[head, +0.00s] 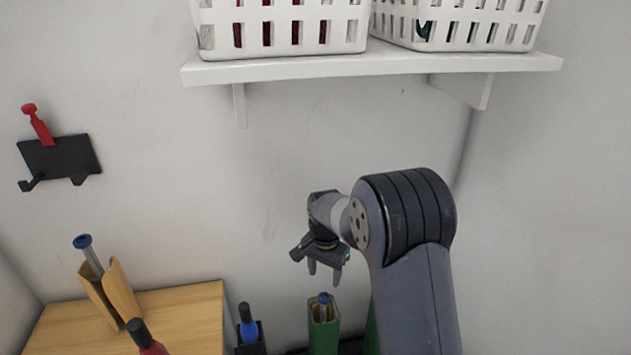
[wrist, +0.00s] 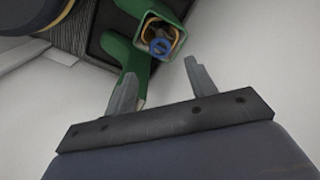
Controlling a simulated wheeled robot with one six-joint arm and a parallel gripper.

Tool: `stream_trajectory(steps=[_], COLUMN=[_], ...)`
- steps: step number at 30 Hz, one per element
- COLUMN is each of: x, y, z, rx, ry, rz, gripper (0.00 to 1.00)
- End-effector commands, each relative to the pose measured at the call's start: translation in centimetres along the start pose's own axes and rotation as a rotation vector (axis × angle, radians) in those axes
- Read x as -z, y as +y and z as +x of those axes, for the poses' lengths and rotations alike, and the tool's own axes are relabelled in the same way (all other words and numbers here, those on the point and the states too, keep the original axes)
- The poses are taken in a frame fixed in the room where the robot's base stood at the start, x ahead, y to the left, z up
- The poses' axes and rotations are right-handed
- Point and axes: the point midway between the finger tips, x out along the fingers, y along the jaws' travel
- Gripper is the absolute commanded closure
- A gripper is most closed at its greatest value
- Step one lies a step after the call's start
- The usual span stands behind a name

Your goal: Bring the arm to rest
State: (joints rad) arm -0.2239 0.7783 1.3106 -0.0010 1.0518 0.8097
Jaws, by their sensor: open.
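My gripper (head: 324,276) hangs in front of the wall, below the shelf, with its fingers pointing down. In the wrist view my gripper (wrist: 165,88) shows two fingers spread apart with nothing between them. My arm rises from the lower right of the head view and bends over toward the gripper. A green holder (head: 323,333) stands below the gripper with a blue-topped item (head: 324,300) in it. The same green holder (wrist: 140,8) and blue item (wrist: 160,46) lie beyond the fingertips in the wrist view, apart from them.
A white shelf (head: 370,67) with two white baskets (head: 290,28) is above. A black wall hook plate (head: 60,157) holds a red item at left. A wooden surface (head: 190,310) bears a tan holder (head: 120,290). A black holder (head: 250,346) stands beside it. The middle wall is clear.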

Motion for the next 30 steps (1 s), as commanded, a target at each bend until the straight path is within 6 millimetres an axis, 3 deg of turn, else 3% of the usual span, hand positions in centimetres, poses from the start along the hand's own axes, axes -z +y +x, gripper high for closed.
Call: stream_trajectory(steps=[17,18,21,30], x=[-0.1,0.1,0.0,0.0], y=[0.1,-0.1,0.0,0.0], z=[11.7,9.7,8.1,6.4], rx=[-0.002,0.003,0.001,0.0], ry=[-0.002,0.003,0.001,0.0], rz=[0.0,0.0,0.0,0.0], gripper=[0.47,0.47,0.47,0.47])
